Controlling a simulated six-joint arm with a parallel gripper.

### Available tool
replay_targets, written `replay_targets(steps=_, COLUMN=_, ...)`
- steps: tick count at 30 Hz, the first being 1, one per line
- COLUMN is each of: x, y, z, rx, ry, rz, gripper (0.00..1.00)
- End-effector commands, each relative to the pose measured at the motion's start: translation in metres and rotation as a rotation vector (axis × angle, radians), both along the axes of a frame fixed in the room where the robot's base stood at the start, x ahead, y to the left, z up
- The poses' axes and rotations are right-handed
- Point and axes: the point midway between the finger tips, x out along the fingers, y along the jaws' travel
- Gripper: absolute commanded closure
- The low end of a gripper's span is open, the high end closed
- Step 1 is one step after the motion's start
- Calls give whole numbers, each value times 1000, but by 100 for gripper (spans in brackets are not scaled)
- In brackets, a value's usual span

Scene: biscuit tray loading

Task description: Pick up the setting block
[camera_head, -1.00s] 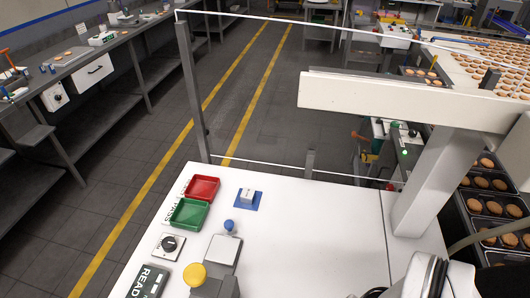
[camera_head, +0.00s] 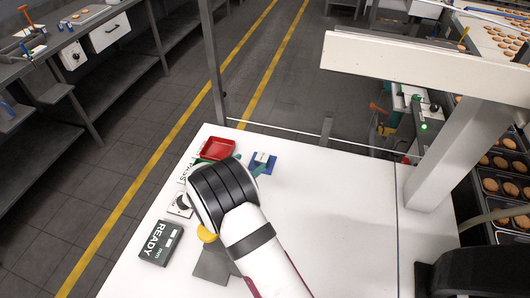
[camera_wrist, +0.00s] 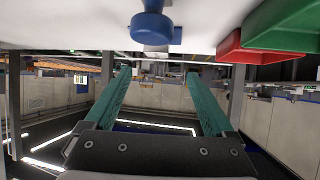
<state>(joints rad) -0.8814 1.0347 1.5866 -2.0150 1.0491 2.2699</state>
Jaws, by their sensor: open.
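The setting block (camera_head: 263,157) is a small pale block with dark marks on top. It sits on a blue mat (camera_head: 291,165) on the white table, and the arm hides part of the mat. My gripper is just on the near side of the block in the head view, with a green finger close to it. I cannot tell whether they touch. In the wrist view my gripper (camera_wrist: 159,72) has its two green fingers wide apart with nothing held between them. The block cannot be made out there.
A red tray (camera_head: 217,149) lies left of the block, with a green tray partly hidden by my wrist. A blue knob (camera_wrist: 151,27) shows in the wrist view. A yellow button (camera_head: 206,234) and a READY sign (camera_head: 160,243) are nearer. The table's right side is clear.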

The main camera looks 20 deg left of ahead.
Motion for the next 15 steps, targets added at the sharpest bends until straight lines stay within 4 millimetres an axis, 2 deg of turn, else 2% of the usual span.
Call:
replay_targets(steps=12, x=58, y=-16, z=-39, rx=-1, ry=2, rz=-4, gripper=12)
replay_targets(steps=15, x=64, y=-17, z=-42, rx=-1, ry=1, rz=-4, gripper=12)
